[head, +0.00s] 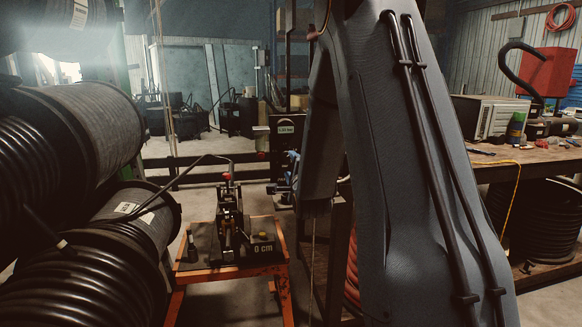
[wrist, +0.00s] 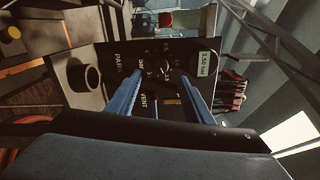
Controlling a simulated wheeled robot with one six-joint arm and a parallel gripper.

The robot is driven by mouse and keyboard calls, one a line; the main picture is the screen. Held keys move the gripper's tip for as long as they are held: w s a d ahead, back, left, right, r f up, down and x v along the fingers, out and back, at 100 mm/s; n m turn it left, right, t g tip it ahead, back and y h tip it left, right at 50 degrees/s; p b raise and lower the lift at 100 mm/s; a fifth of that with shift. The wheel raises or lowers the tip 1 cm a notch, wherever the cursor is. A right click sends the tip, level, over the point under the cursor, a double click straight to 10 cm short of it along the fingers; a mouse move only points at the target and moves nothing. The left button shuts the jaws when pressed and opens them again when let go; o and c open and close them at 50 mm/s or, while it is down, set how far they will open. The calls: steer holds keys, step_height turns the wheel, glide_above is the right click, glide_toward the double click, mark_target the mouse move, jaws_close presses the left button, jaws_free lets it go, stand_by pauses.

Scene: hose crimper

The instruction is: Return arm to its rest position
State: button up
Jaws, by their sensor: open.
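My gripper (wrist: 154,77) shows in the wrist view as two blue fingers with a clear gap between them. The fingers point at a dark control panel (wrist: 122,62) with a round knob, "PARK" and "VENT" labels and a "1.50 bar" readout. Nothing is held between the fingers. I cannot tell whether the tips touch the panel. In the head view my arm fills the middle and right of centre, and bits of blue from the gripper (head: 292,158) show just left of it. The arm hides much of the panel area there.
An orange stand (head: 282,285) carries the crimping machine (head: 229,215) and a "0 cm" readout (head: 263,248). Large hose reels (head: 85,115) crowd the left. A workbench (head: 525,158) with a grey box (head: 488,117) stands at right. Open floor shows behind the stand.

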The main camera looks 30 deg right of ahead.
steer(key=shift+a, duration=0.1)
steer(key=s+a+f+n+g+y, duration=0.3)
steer(key=s+a+f+n+g, duration=0.5)
steer(key=s+a+f+n, duration=0.35)
steer(key=s+a+f+n+g+y, duration=0.1)
steer(key=s+a+f+n+g, duration=0.2)
steer(key=s, duration=1)
steer(key=a+n+g, duration=0.2)
steer(key=a+n, duration=0.1)
steer(key=shift+a+f+y, duration=0.15)
steer(key=shift+a+y, duration=0.2)
steer(key=shift+y, duration=0.05)
steer(key=s+a+n+g, duration=0.1)
steer(key=s+n, duration=0.1)
steer(key=s, duration=0.2)
steer(key=s+a+n+g, duration=0.1)
steer(key=s+n, duration=0.1)
steer(key=s, duration=0.2)
steer(key=s+n+g, duration=0.2)
steer(key=s, duration=0.2)
steer(key=shift+s+a+f, duration=0.2)
steer(key=shift+s+a, duration=0.1)
steer(key=shift+a, duration=0.1)
steer(key=shift+c, duration=0.2)
